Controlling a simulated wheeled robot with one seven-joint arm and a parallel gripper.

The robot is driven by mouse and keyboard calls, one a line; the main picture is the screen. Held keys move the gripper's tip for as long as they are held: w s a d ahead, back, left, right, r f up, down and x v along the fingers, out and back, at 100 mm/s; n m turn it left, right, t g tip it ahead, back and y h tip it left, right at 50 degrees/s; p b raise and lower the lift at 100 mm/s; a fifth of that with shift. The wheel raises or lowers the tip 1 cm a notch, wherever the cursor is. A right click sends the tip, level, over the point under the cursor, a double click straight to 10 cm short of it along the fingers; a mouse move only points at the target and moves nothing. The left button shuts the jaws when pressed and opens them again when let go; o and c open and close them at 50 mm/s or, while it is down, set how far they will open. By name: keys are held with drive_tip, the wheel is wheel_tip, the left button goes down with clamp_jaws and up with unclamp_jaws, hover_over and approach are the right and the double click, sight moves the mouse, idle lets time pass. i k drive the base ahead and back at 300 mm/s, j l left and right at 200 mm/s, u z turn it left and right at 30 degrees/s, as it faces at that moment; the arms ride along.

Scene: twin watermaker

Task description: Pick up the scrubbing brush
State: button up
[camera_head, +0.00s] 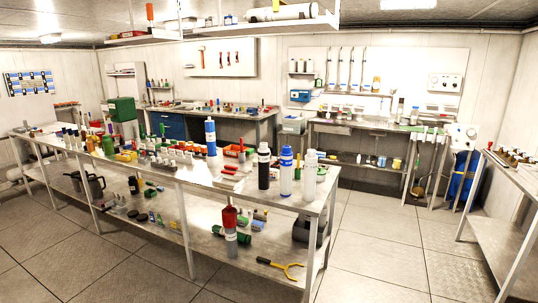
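I cannot make out the scrubbing brush for sure; many items on the benches are too small to tell apart. A long steel table (310,196) with a lower shelf (205,240) stands across the middle, crowded with bottles and small tools. A yellow forked tool with a dark end (281,267) lies on the lower shelf near its front right end. Several long-handled tools (409,170) lean upright by the sink bench at the right; their heads are too small to name. My gripper is not in view.
Tall bottles, one blue and white (286,172), stand near the table's right end. A sink bench (350,126) lines the back wall, and another steel table (510,175) stands at the right. The floor (385,235) between the tables is clear.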

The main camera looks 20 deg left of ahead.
sight(250, 152)
drive_tip(key=i+j+u, duration=0.25)
drive_tip(key=i+j, duration=0.15)
drive_tip(key=i, duration=0.25)
drive_tip(key=i+j+u, duration=0.3)
drive_tip(key=i, duration=0.4)
drive_tip(key=i+u, duration=0.25)
drive_tip(key=i, duration=0.45)
drive_tip(key=l+z, duration=0.4)
drive_tip(key=i+l+z, duration=0.3)
drive_tip(key=i+l, duration=0.45)
drive_tip(key=i+l+z, duration=0.3)
drive_tip(key=i+l, duration=0.4)
drive_tip(key=i, duration=1.85)
drive_tip(key=i+u, duration=0.4)
drive_tip(key=i, duration=0.2)
drive_tip(key=i+u, duration=0.4)
drive_tip(key=i, duration=0.2)
drive_tip(key=i+l+u, duration=0.4)
drive_tip(key=i, duration=0.15)
drive_tip(key=i+j+u, duration=0.1)
drive_tip(key=i+u, duration=0.15)
drive_tip(key=u, duration=0.25)
drive_tip(key=i+u, duration=0.25)
drive_tip(key=u, duration=0.25)
drive_tip(key=i+u, duration=0.25)
drive_tip(key=u, duration=0.25)
drive_tip(key=i+l+u, duration=0.2)
drive_tip(key=u, duration=0.3)
